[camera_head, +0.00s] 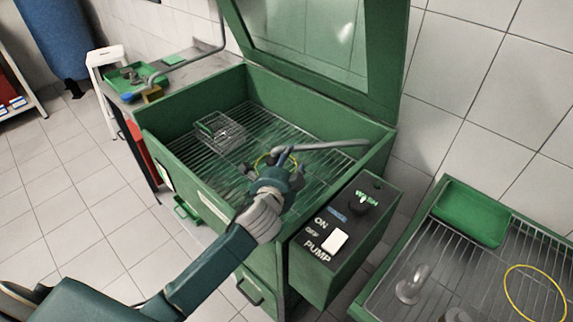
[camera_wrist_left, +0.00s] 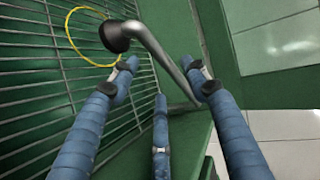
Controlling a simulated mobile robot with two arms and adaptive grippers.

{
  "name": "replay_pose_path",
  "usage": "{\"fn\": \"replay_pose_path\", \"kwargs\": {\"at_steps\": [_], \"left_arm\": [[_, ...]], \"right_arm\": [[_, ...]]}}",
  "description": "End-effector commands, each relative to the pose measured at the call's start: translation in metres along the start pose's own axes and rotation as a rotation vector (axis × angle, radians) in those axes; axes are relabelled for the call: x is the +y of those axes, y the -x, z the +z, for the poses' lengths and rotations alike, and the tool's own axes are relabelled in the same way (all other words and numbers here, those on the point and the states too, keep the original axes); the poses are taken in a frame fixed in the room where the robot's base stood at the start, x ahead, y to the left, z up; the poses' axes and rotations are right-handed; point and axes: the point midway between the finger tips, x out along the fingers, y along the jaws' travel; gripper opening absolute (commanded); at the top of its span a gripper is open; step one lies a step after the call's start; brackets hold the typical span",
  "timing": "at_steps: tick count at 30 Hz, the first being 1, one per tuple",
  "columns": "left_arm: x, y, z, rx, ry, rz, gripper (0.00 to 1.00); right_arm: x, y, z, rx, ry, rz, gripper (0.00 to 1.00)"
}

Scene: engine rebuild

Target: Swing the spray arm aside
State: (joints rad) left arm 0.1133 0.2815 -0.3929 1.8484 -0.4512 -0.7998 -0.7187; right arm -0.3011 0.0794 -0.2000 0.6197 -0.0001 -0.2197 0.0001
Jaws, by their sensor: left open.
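The spray arm (camera_head: 330,147) is a bent grey tube over the wire rack (camera_head: 282,130) inside the green wash cabinet. In the left wrist view the spray arm (camera_wrist_left: 153,45) ends in a dark round head and runs down past the fingers. My left gripper (camera_head: 273,170) is over the cabinet's front right part, close to the spray arm. In the wrist view its blue fingers (camera_wrist_left: 162,78) are spread, with the tube crossing between or just beyond them. I cannot tell whether they touch it. My right gripper is not in view.
A wire basket (camera_head: 220,129) and a yellow ring (camera_wrist_left: 92,38) lie on the rack. The cabinet lid (camera_head: 388,60) stands open behind. A pump control box (camera_head: 340,235) juts out at the front right. A rack table with a green tray (camera_head: 470,214) stands right.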

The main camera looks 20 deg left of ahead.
Motion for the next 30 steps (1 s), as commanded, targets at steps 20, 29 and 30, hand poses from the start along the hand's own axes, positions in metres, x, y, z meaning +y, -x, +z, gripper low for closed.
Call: {"fn": "replay_pose_path", "kwargs": {"at_steps": [20, 29, 30], "left_arm": [[0.005, 0.024, 0.001, -0.001, 0.0, 0.002, 0.47], [0.005, 0.024, 0.001, 0.0, 0.001, 0.003, 0.47], [0.005, 0.024, 0.001, 0.0, 0.001, 0.003, 0.47]], "right_arm": [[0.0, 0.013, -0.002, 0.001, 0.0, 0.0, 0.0], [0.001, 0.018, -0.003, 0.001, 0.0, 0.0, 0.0], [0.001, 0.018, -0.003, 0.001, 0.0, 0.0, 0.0]]}}
